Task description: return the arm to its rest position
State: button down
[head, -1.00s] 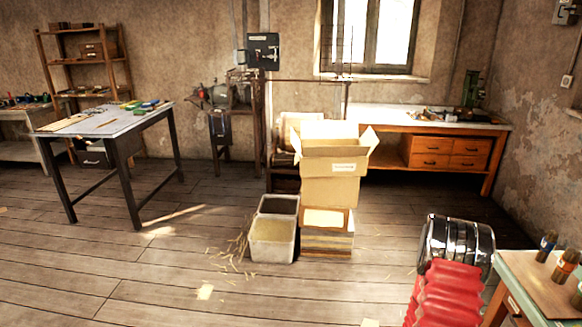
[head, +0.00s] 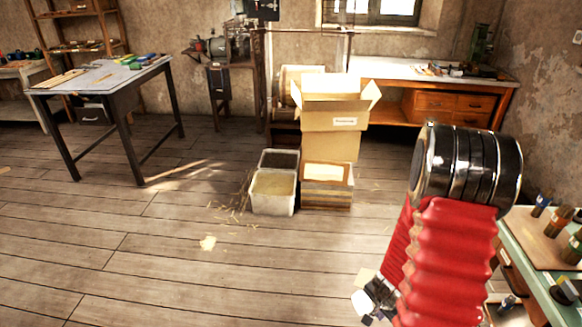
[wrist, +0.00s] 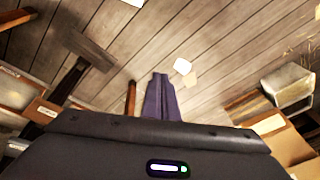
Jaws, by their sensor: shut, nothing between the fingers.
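My arm, with its red ribbed sleeve (head: 448,255) and black banded joint (head: 466,168), stands folded at the right of the head view. Part of my gripper's end (head: 376,298) shows low beside the sleeve, mostly hidden by it. In the wrist view my gripper (wrist: 160,80) has its two dark purple fingers together, with nothing between them. The fingers are over bare floorboards and touch nothing that I can see.
A green-topped bench (head: 527,237) with bottles stands close to the right of my arm. Stacked cardboard boxes (head: 332,145) and a pale bin (head: 272,193) stand mid-room. A grey-topped table (head: 105,75) is at left.

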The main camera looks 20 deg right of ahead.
jog(key=w+a+r+n+y, duration=0.25)
jog(key=a+r+n, duration=0.35)
jog(key=a+r, duration=0.65)
jog(key=s+a+r+n+t, duration=0.1)
jog(key=s+a+r+n, duration=0.1)
jog(key=r, duration=0.6)
jog(key=s+a+r+n+t, duration=0.1)
jog(key=s+a+r+n, duration=0.2)
jog(key=a+r, duration=0.3)
jog(key=s+a+r+n+t, duration=0.1)
jog(key=s+a+r+n, duration=0.2)
jog(key=r, duration=0.8)
jog(key=shift+s+a+r+n+t, duration=0.25)
jog(key=shift+a+n, duration=0.25)
jog(key=shift+a, duration=0.45)
